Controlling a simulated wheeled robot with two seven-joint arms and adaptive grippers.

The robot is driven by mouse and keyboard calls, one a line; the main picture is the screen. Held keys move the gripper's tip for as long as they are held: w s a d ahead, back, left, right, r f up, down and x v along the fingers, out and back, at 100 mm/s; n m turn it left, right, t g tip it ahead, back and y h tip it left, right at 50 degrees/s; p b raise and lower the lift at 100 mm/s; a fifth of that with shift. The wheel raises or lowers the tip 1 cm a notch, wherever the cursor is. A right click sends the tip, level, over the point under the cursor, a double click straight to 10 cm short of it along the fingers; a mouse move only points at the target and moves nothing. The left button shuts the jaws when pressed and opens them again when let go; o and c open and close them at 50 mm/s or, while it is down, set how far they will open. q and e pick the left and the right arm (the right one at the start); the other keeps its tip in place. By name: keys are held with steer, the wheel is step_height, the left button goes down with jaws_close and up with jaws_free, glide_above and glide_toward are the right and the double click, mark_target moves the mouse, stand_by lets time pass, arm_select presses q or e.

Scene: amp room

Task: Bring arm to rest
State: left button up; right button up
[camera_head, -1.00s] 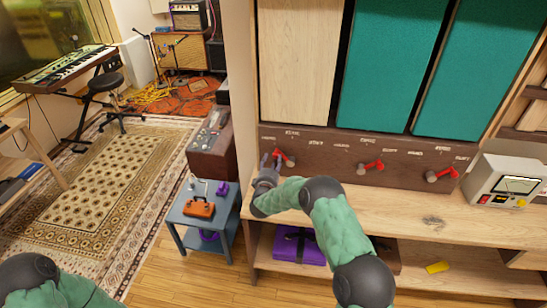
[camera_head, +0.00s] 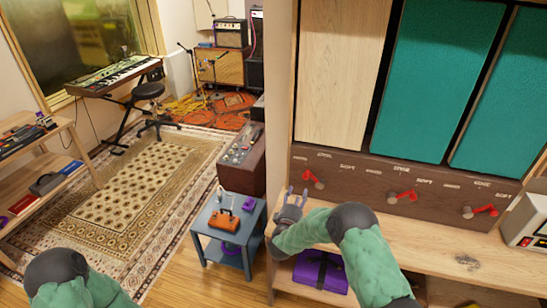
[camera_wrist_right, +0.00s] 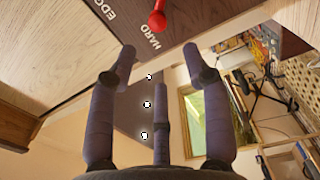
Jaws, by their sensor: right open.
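My right gripper (camera_head: 291,192) is in the head view, just left of and below the leftmost red lever (camera_head: 313,180) on the brown panel. Its fingers are spread and empty, apart from the lever. In the right wrist view, the open gripper (camera_wrist_right: 158,52) has nothing between its fingers, and a red lever (camera_wrist_right: 157,20) shows beyond them. My right arm reaches in from the lower right, bent at the elbow. Part of my left arm shows at the lower left of the head view; its gripper is out of view.
The brown panel (camera_head: 350,190) carries two more red levers (camera_head: 403,196) (camera_head: 482,211). Below is a wooden shelf with a purple case (camera_head: 320,270). A blue-grey side table (camera_head: 212,233) holds an orange case (camera_head: 224,221). The patterned rug (camera_head: 150,185) is clear.

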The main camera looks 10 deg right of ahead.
steer(key=s+a+f+y, duration=0.1)
steer(key=f, duration=0.2)
steer(key=s+a+f+m+g+y, duration=0.1)
steer(key=f+y, duration=0.1)
steer(key=f, duration=0.1)
steer(key=s+a+f+m+g+y, duration=0.1)
steer(key=a+f, duration=0.1)
steer(key=f, duration=0.2)
steer(key=shift+s+a+y, duration=0.1)
steer(key=shift+s+y, duration=0.2)
steer(key=s+a+f+m+g+y, duration=0.4)
steer(key=s+f, duration=0.3)
steer(key=s, duration=0.4)
steer(key=s+a+f+m+g+y, duration=0.35)
steer(key=s+a+f, duration=0.35)
steer(key=s, duration=0.4)
steer(key=s+a+f+m+g+y, duration=0.1)
steer(key=s+m+g, duration=0.4)
steer(key=s, duration=1)
steer(key=shift+a+f, duration=0.2)
steer(key=shift+a, duration=0.5)
steer(key=shift+g, duration=0.25)
steer(key=shift+c, duration=0.9)
steer(key=shift+d, duration=0.1)
steer(key=shift+c, duration=0.2)
